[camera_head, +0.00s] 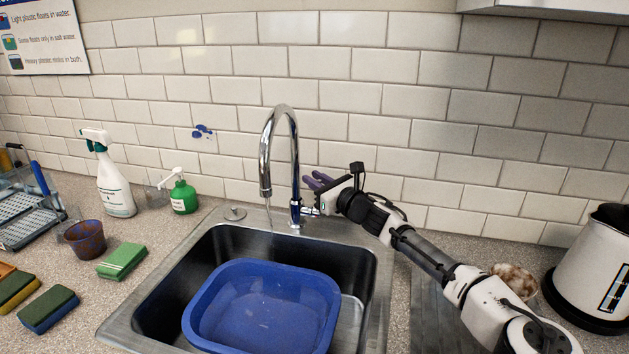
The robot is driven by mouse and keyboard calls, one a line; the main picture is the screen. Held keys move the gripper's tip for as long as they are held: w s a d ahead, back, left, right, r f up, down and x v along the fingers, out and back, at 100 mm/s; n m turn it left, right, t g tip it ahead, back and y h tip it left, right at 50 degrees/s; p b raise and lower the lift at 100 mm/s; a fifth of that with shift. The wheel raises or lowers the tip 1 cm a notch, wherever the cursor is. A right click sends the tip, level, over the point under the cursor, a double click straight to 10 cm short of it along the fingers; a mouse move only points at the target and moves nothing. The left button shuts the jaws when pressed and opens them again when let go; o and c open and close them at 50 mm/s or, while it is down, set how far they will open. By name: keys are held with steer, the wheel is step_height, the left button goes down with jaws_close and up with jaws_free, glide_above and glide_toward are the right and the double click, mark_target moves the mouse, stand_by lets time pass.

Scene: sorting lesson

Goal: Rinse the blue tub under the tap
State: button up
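The blue tub (265,312) sits upright in the dark basin of the sink (372,300). The chrome tap (278,118) arches above it, with its spout pointing down over the tub's back rim. A faint pale streak shows below the spout; I cannot clearly tell whether it is running water. The tub is clear of my gripper.
A green soap bottle (183,195), a spray bottle (113,180), a brown cup (86,239) and several sponges (122,261) stand left of the sink. A dish rack (25,220) is far left. A white kettle (597,265) and a bowl (519,281) are right, near my arm.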

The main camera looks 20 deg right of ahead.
steer(key=r+b+v, duration=0.1)
steer(key=b+v, duration=0.3)
steer(key=v, duration=0.7)
steer(key=shift+s+f, duration=0.25)
steer(key=shift+f, duration=0.25)
